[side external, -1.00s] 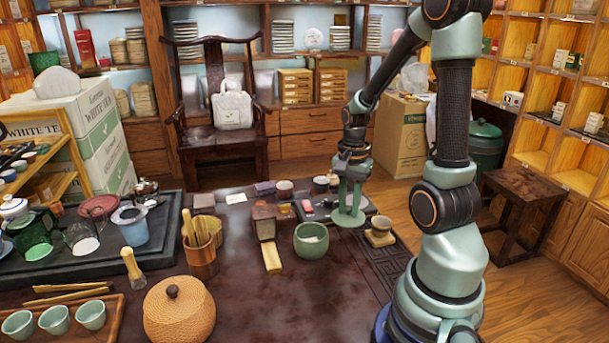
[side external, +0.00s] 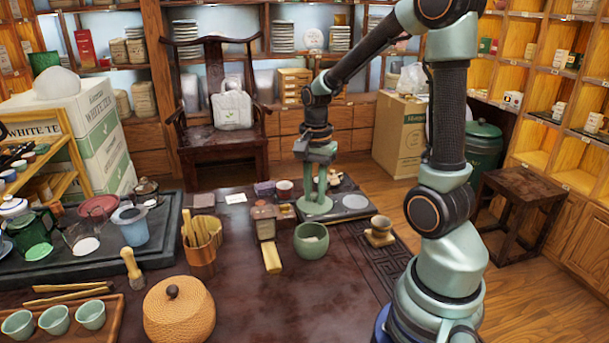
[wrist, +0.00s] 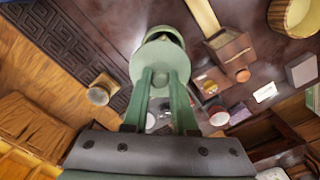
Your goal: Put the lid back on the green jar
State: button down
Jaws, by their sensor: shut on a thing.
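The green jar (side external: 311,241) stands open on the dark table, and pale contents show inside it. My gripper (side external: 318,192) is shut on the round green lid (side external: 314,206) and holds it roughly level. In the side view the lid appears just above the jar's mouth in the picture, apart from it; I cannot tell how far behind or above it is. In the wrist view the lid (wrist: 160,62) is between the fingertips (wrist: 163,76) and hides part of the jar (wrist: 163,36), whose far rim shows beyond it.
A brown wooden box (side external: 264,222) stands left of the jar, with a yellow wooden piece (side external: 272,258) in front. A small brown cup (side external: 380,230) stands to the right. A dark tray (side external: 352,203) lies behind. The table in front of the jar is clear.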

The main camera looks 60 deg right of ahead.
jog(key=shift+w+a+f, duration=0.25)
jog(key=shift+a+f, duration=0.1)
jog(key=shift+f, duration=3.15)
jog(key=shift+f, duration=0.2)
jog(key=shift+c, duration=0.8)
grip_release()
jog(key=shift+r, duration=0.1)
jog(key=shift+r, duration=3.45)
jog(key=shift+c, duration=0.2)
